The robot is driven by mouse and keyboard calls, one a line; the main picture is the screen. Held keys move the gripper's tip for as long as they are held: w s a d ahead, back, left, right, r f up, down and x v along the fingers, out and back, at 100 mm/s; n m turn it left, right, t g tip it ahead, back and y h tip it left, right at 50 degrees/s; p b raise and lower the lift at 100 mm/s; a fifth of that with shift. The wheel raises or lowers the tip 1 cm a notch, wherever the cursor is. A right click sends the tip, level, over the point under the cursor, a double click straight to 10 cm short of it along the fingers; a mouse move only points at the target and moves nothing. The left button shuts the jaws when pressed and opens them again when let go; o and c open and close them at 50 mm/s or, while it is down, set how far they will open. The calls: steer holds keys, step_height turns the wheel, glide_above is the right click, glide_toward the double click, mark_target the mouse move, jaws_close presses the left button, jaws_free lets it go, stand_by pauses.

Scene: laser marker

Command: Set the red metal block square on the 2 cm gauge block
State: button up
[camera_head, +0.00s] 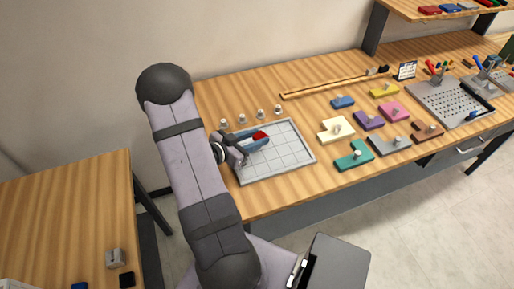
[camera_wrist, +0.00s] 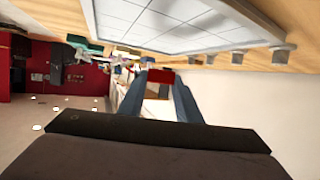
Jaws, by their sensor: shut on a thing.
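The red metal block (camera_head: 261,135) is between the fingertips of my gripper (camera_head: 257,141), over the far left part of the gridded white plate (camera_head: 298,157). In the wrist view the red block (camera_wrist: 160,76) sits between the ends of my blue fingers (camera_wrist: 160,84), which are shut on it. I cannot tell how high it is above the plate. I see no marking that tells which thing is the 2 cm gauge block; it may be hidden by my gripper.
Several small grey posts (camera_head: 242,118) stand along the plate's far edge. To the right lie coloured pieces with knobs, such as a cream one (camera_head: 336,130) and a teal one (camera_head: 354,156). A perforated grey tray (camera_head: 447,103) is farther right.

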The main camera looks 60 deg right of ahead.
mark_target(256, 154)
steer(key=shift+f, duration=0.7)
steer(key=shift+f, duration=0.1)
steer(key=shift+f+p, duration=0.4)
steer(key=shift+f, duration=1.6)
steer(key=shift+f, duration=0.2)
steer(key=o, duration=1.1)
steer(key=shift+r, duration=0.1)
